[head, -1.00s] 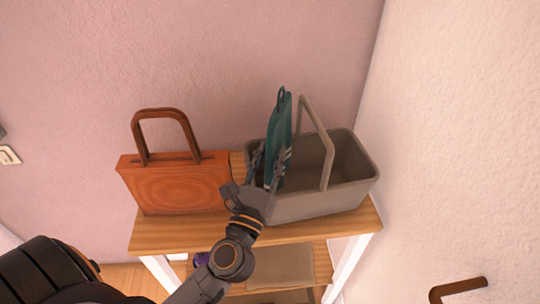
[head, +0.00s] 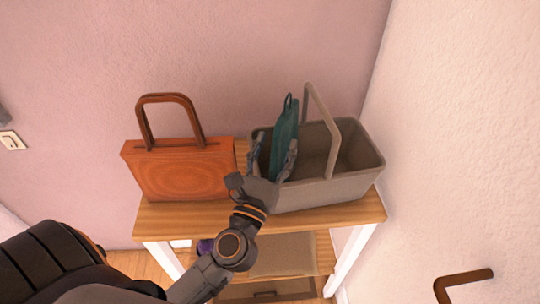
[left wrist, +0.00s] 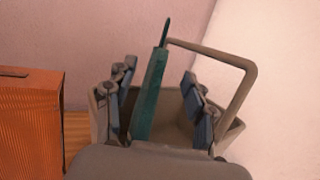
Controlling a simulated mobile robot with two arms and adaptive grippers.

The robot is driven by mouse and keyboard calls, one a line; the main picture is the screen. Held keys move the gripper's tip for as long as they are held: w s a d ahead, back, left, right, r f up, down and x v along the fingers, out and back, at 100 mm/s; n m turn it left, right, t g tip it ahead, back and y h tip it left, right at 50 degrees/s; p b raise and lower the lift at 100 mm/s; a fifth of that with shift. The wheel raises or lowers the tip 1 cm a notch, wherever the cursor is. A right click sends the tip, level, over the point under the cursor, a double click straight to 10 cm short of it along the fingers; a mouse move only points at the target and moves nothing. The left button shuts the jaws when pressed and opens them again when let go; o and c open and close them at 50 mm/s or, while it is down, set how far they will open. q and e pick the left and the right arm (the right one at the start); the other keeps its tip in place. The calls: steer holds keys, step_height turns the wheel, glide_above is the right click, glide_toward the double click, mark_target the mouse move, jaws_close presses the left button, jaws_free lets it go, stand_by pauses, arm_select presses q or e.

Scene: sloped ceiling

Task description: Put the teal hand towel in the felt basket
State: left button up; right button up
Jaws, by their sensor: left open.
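The teal hand towel (head: 284,138) stands upright, slightly tilted, in the left part of the grey felt basket (head: 345,188), its top loop above the rim. In the left wrist view the towel (left wrist: 150,95) rises between my spread fingers, with a gap to the right finger; the basket (left wrist: 233,132) is behind and around it. My left gripper (head: 272,155) is open at the basket's left end, one finger on each side of the towel. The towel's lower end is hidden by the gripper and basket wall. My right gripper is not in view.
An orange-brown handbag (head: 180,170) stands left of the basket on the wooden shelf top (head: 190,218). The basket's arched handle (head: 325,125) rises just right of the towel. A wall is close on the right.

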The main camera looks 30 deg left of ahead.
arm_select(q)
steer(key=v, duration=1.2)
steer(key=shift+r, duration=0.2)
